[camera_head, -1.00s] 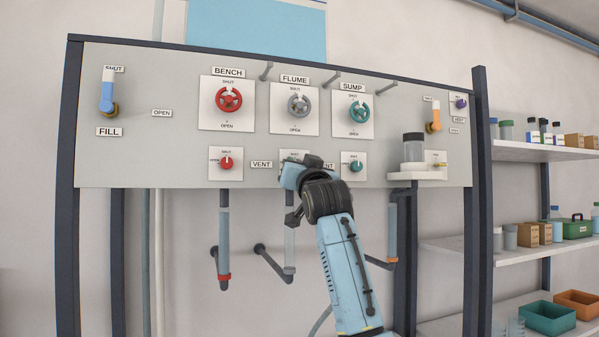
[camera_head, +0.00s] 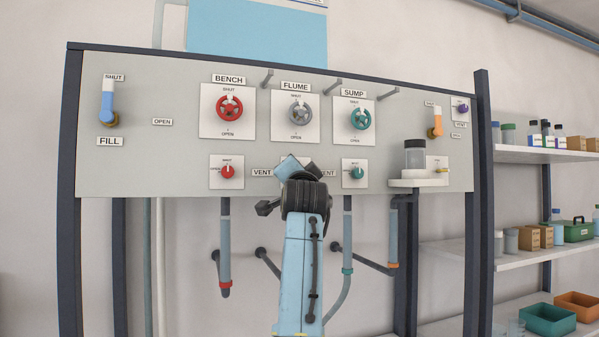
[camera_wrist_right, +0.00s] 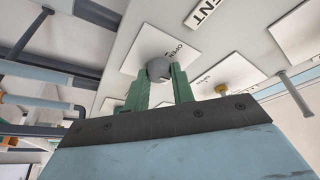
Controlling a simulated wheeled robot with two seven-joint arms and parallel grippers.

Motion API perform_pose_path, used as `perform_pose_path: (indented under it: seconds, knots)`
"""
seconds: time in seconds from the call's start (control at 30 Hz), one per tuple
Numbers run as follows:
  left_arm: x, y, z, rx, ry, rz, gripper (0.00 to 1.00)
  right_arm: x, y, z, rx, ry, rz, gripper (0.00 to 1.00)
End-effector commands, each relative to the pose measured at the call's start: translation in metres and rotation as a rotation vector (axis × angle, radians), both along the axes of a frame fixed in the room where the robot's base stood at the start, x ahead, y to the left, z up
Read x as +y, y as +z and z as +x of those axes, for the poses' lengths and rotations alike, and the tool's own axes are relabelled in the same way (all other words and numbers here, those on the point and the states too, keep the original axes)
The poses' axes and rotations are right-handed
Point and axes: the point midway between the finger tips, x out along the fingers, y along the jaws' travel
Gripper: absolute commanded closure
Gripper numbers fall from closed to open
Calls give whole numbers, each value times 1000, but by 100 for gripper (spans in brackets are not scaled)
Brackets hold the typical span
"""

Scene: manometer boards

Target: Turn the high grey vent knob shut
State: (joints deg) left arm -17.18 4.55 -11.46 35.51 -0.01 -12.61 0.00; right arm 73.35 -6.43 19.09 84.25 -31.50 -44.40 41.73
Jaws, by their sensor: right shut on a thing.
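The grey vent knob (camera_wrist_right: 158,68) shows in the right wrist view, on a white plate marked OPEN. My right gripper (camera_wrist_right: 162,84) has its green fingers on either side of the knob and is shut on it. In the head view my right wrist (camera_head: 305,195) covers the knob and the fingers, below the grey FLUME handwheel (camera_head: 299,112). How far the knob is turned cannot be read. My left gripper is in neither view.
A red vent knob (camera_head: 227,172) and a teal vent knob (camera_head: 357,173) flank my wrist. Red (camera_head: 229,108) and teal (camera_head: 361,117) handwheels sit above. A small shelf (camera_head: 417,182) with a jar juts out at right. Pipes hang below the board.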

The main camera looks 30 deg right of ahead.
Motion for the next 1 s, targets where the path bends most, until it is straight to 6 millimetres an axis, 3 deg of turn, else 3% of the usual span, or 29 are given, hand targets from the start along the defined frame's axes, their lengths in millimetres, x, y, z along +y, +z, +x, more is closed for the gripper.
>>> perform_pose_path:
  seconds: [0.43,0.47,0.6,1.0]
  knots:
    - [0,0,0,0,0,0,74,-1,0,-1,-4,-1,11,98]
    - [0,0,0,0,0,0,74,-1,0,-1,-4,-1,11,73]
    - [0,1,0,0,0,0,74,-1,1,-1,-5,-1,10,55]
    - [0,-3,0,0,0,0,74,3,-2,-5,-4,-1,9,54]
